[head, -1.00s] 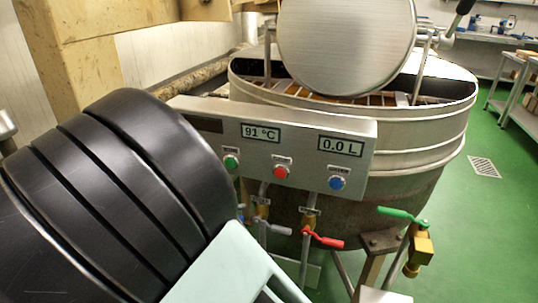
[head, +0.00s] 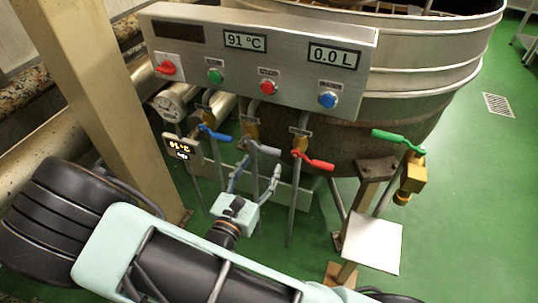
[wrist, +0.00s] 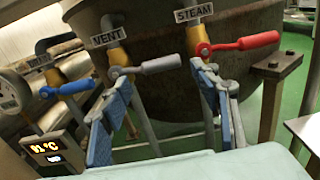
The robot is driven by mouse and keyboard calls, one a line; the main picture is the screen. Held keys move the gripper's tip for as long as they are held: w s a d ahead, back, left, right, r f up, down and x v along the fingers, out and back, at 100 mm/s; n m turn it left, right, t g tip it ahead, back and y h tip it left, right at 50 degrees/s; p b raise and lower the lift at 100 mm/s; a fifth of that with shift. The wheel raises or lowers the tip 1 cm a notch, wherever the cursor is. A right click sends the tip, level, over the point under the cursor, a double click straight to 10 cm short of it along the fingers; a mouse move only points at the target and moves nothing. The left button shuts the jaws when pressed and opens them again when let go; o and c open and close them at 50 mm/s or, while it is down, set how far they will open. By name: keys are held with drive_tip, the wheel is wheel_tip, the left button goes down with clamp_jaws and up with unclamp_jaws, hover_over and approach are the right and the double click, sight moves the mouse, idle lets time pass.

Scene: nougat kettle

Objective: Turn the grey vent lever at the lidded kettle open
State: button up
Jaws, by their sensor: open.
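The grey vent lever (head: 264,150) sits on a brass valve under the control panel, between a blue and a red lever. In the wrist view its grey handle (wrist: 150,67) points right, roughly level, beneath the VENT label (wrist: 109,37). My gripper (head: 258,172) is open and reaches up towards this lever from below in the head view. In the wrist view the blue-padded fingers of my gripper (wrist: 160,82) stand either side of the handle. I cannot tell whether they touch it. The kettle (head: 420,80) stands behind the panel; its lid is out of view.
The red steam lever (wrist: 248,41) is close by the right finger, and a blue lever (wrist: 76,87) is on the left. A green lever (head: 396,139) is farther right. The control panel (head: 300,85) overhangs the valves. A beige post (head: 95,90) stands left.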

sight(269, 153)
drive_tip(key=b+x, duration=0.1)
drive_tip(key=x, duration=0.5)
drive_tip(key=shift+c, duration=0.6)
clamp_jaws()
